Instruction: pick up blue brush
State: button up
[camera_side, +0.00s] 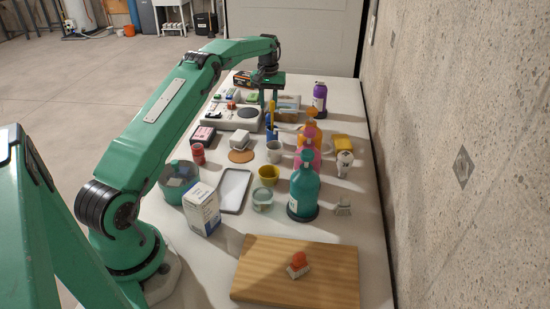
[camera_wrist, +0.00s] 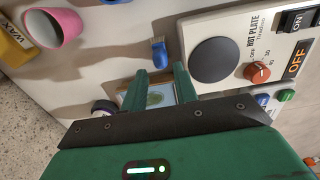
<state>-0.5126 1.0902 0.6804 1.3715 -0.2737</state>
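The blue brush (camera_side: 271,133) is near the middle of the far half of the table, with a yellow part above the blue in the side view. In the wrist view the small blue brush (camera_wrist: 158,54) has a tan end and sits beyond my fingertips, to the left of the hot plate. I cannot tell whether it stands or lies. My gripper (camera_side: 268,98) points down above the far part of the table, near the brush. In the wrist view my gripper (camera_wrist: 159,76) shows two separated fingers with nothing held between them.
The hot plate (camera_wrist: 212,60) is close on the right of my fingers. A flat picture-like box (camera_wrist: 158,95) lies below them. A purple bottle (camera_side: 319,98), an orange bottle (camera_side: 309,128) and a teal bottle (camera_side: 304,190) stand right.

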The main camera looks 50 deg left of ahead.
aim_at(269, 114)
jog(key=shift+f, duration=1.3)
jog(key=shift+f, duration=0.1)
jog(key=shift+f, duration=2.45)
jog(key=shift+c, duration=0.4)
grip_shut()
